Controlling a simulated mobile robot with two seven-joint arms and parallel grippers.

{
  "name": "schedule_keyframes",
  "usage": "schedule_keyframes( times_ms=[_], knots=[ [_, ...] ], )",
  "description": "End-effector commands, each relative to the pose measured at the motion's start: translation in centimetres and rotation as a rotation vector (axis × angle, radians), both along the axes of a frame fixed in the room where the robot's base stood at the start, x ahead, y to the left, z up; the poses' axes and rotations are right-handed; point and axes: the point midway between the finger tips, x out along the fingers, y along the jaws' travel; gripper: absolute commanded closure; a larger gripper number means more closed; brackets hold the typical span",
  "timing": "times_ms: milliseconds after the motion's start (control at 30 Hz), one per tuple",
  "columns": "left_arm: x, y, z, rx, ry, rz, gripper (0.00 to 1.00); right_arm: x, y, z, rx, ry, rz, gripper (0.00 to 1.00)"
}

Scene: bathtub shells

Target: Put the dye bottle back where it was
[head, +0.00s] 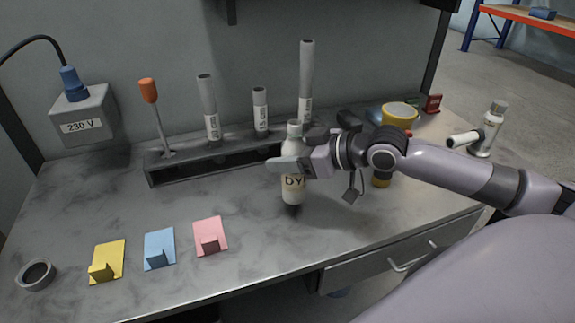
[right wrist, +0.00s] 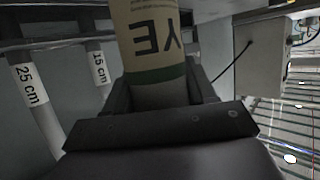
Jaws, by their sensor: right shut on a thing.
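The dye bottle (head: 292,190) is pale with a label whose letters "DY" show in the head view. It stands upright near the middle of the workbench, in front of the rack. My right gripper (head: 289,166) reaches in from the right and is shut around its upper body. A dark shadow lies just under the bottle; I cannot tell whether its base touches the bench. In the right wrist view the bottle's label (right wrist: 158,40) shows "YE" upside down above a green band, between the fingers. My left gripper is not in view.
Yellow (head: 107,260), blue (head: 159,248) and pink (head: 210,236) cards with small blocks lie at the front left, near a grey ring (head: 36,273). Behind, a dark rack (head: 165,174) holds a screwdriver (head: 148,92) and grey tubes (head: 306,75). The bench between cards and rack is clear.

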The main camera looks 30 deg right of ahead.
Motion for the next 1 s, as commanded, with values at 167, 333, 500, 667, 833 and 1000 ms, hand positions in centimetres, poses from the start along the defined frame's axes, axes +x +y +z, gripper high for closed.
schedule_keyframes(
  times_ms=[167,333,500,667,833,1000],
  knots=[
    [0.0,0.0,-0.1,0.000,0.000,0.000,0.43,0.0,0.0,-2.5,0.001,0.002,0.000,0.80],
    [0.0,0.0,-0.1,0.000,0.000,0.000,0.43,0.0,0.0,-2.5,0.001,-0.001,0.000,0.80],
    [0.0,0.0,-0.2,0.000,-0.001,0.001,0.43,0.0,0.0,-2.8,0.000,0.000,0.001,0.80],
    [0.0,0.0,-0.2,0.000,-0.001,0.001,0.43,0.0,0.0,-2.8,0.001,0.002,0.001,0.19],
    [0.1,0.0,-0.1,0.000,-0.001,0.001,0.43,0.0,0.0,-2.8,0.001,0.002,0.001,0.19],
    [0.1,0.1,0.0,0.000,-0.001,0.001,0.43,0.0,0.0,-2.4,0.000,0.002,0.001,0.19]
  ],
)
